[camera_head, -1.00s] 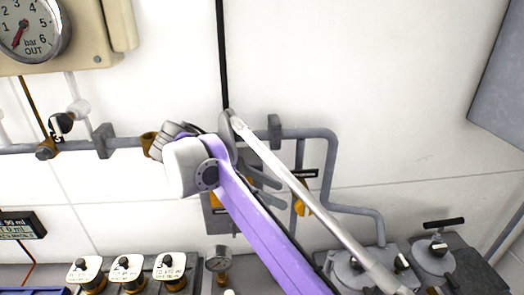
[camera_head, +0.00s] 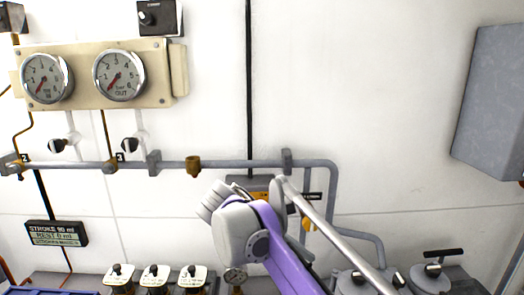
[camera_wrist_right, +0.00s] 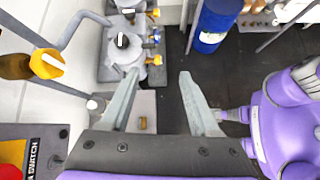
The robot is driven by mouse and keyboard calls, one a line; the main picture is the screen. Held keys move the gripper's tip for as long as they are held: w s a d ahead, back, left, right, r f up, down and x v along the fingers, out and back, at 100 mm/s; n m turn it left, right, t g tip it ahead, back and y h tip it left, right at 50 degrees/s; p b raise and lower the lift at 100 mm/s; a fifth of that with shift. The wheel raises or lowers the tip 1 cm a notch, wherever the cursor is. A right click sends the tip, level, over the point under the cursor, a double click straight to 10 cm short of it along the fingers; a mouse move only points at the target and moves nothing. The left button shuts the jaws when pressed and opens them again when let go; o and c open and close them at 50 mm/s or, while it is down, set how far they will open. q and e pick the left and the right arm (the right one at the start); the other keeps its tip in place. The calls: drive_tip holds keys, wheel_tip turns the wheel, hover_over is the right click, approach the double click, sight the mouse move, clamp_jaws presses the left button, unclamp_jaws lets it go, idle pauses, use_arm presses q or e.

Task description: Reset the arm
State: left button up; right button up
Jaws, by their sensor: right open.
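My right arm (camera_head: 285,262), purple and grey with a pale rod beside it, reaches up from the bottom edge in the head view. Its grey wrist end is in front of the wall below the pipe; its fingers cannot be made out there. In the right wrist view my right gripper (camera_wrist_right: 161,74) has its two grey fingers spread apart with nothing between them. Dark floor shows beyond the fingers. My left gripper is in neither view.
A grey pipe (camera_head: 225,164) runs along the white wall below two gauges (camera_head: 120,75). Several labelled knobs (camera_head: 155,275) stand at bottom left, and valves (camera_head: 432,272) at bottom right. A grey cabinet (camera_head: 490,100) hangs at right. A blue cylinder (camera_wrist_right: 213,25) stands beyond the gripper.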

drive_tip(key=s+d+f+m+t+y, duration=0.1)
drive_tip(key=s+d+f+m+y, duration=0.2)
drive_tip(key=s+f+m, duration=0.2)
drive_tip(key=s+d+f+m+t+y, duration=0.2)
drive_tip(key=s+f+m, duration=0.4)
drive_tip(key=f, duration=0.6)
drive_tip(key=s+d+f+m+t+y, duration=0.2)
drive_tip(key=s+d+f+m+y, duration=0.2)
drive_tip(key=f, duration=0.5)
drive_tip(key=shift+s+m, duration=0.9)
drive_tip(key=shift+s, duration=0.2)
